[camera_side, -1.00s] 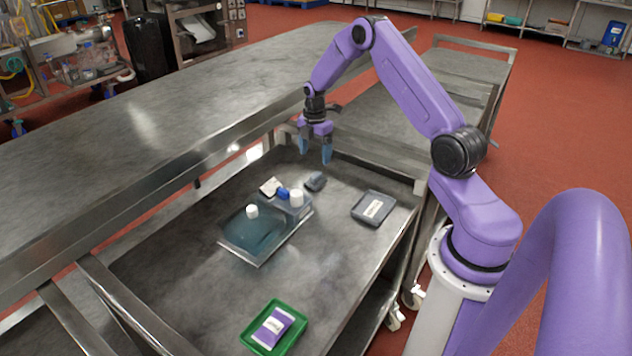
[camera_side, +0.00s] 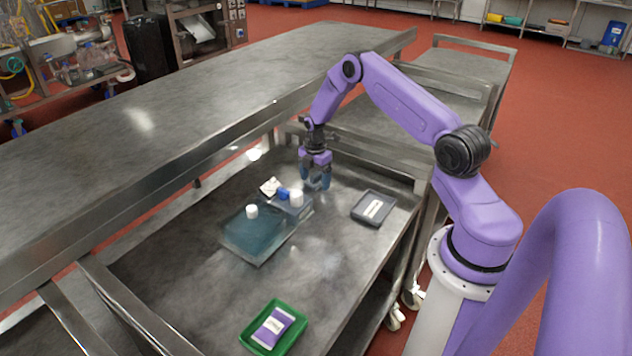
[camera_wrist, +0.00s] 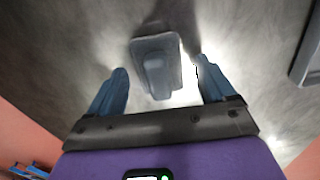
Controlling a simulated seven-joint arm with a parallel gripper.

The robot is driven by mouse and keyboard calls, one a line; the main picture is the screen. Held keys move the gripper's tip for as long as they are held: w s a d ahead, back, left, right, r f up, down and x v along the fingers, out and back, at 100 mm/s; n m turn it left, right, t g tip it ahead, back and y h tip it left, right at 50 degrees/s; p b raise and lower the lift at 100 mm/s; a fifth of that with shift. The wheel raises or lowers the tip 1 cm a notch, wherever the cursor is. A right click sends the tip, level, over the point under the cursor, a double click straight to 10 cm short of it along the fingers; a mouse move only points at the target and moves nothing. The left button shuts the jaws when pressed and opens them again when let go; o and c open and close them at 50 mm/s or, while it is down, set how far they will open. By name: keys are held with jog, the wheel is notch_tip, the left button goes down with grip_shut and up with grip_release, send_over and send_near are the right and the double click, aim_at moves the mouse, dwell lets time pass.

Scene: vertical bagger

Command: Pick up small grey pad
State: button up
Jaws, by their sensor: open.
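The small grey pad (camera_wrist: 157,62) lies on the metal cart top in the wrist view, with a raised grip along its middle. My gripper (camera_wrist: 160,85) is open, with one blue finger on each side of the pad's near part. I see clear gaps between the fingers and the pad, so it is not held. In the side view my gripper (camera_side: 317,186) points down low over the cart, at the back of the group of items. There the fingers hide most or all of the pad.
A green tray (camera_side: 273,328) holds a purple-and-white packet. The cart's middle front is mostly bare.

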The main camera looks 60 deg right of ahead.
aim_at(315, 175)
jog(key=c, duration=1.1)
jog(key=shift+c, duration=0.2)
jog(key=shift+r, duration=0.15)
jog(key=shift+w+r, duration=0.1)
jog(key=shift+r, duration=0.4)
notch_tip(315, 175, up, 2)
jog(key=shift+r, duration=0.15)
jog(key=s+a+r, duration=0.6)
jog(key=s+r, duration=0.3)
jog(key=s, duration=0.3)
jog(key=shift+s+r, duration=0.25)
jog(key=shift+s, duration=0.1)
jog(key=shift+a, duration=0.1)
